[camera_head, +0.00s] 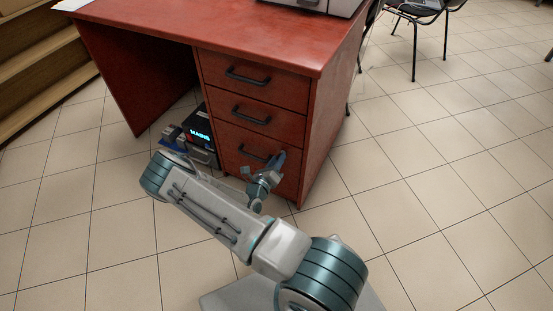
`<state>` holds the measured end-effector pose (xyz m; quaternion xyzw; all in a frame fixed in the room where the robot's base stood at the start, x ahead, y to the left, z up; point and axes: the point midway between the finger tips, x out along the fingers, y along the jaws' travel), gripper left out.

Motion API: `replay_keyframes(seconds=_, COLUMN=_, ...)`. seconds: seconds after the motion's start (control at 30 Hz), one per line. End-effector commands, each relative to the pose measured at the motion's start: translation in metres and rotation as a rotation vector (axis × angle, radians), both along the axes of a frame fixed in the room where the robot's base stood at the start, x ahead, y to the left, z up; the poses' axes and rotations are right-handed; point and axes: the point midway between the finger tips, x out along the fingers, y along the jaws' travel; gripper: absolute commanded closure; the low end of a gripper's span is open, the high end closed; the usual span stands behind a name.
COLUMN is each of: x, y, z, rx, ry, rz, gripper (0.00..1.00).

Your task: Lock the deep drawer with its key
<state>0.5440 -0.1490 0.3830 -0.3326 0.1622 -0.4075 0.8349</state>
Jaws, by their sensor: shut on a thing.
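The deep drawer (235,147) is the lowest and tallest of the three drawers in the red-brown desk. Its front looks flush with the desk, and it has a dark bar handle (250,153). My gripper (279,160) is at the right part of this drawer front, near the right end of the handle. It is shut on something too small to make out. The key and the lock cannot be made out; my gripper and wrist cover that part of the drawer front.
Two shallower drawers (240,91) above look closed. A black box with a lit display (201,137) stands on the floor left of the drawers, under the desk. Wooden shelves (40,60) are at the left, a chair (425,18) at the back right. The tiled floor at right is clear.

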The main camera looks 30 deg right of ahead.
Motion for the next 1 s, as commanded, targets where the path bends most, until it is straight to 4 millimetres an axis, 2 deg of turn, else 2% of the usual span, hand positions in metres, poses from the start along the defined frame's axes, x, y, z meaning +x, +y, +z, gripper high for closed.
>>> replay_keyframes(seconds=0.6, x=-0.0014, y=-0.0013, z=-0.0025, rx=-0.347, ry=0.448, rz=-0.005, gripper=0.92)
replay_keyframes(seconds=1.0, x=-0.0017, y=-0.0016, z=-0.0039, rx=-0.479, ry=0.620, rz=-0.006, gripper=0.92)
